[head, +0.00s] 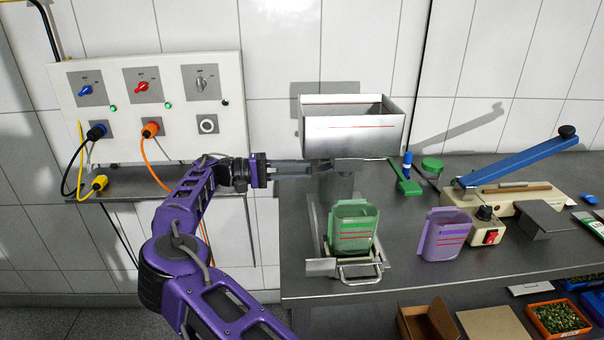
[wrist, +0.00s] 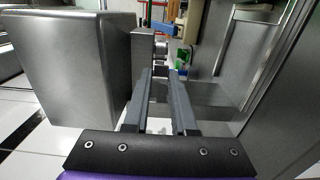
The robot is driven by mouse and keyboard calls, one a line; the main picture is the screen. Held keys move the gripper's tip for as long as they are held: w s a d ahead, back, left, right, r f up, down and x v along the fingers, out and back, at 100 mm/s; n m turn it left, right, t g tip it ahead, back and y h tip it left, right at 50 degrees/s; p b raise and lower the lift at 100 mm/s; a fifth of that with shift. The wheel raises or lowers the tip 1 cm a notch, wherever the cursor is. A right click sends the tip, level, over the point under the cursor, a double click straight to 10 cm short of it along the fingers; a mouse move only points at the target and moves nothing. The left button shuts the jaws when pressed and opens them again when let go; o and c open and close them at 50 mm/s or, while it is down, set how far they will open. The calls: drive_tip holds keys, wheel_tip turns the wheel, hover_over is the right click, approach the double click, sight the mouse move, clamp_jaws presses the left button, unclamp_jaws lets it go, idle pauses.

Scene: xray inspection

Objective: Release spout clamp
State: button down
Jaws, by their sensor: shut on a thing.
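A steel hopper (head: 352,128) with a red line stands over the bench at the centre of the head view. My gripper (head: 328,165) reaches in from the left, level, just below the hopper's base. Its fingers are shut on a small metal part at the spout, which I take as the spout clamp (wrist: 160,50). The clamp shows only partly in the wrist view, and the fingers hide its shape. The spout (head: 341,183) hangs below the hopper. A green bag (head: 352,238) stands open below it, on a steel stand with a handle (head: 362,272).
A purple bag (head: 447,238) stands on the bench (head: 400,276). A sealer with a blue arm (head: 515,160) is at the right. A control panel (head: 150,105) with cables hangs on the wall at left.

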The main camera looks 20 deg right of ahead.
drive_tip(key=shift+w+d+r, duration=0.15)
drive_tip(key=shift+w, duration=0.7)
drive_tip(key=c, duration=0.7)
unclamp_jaws()
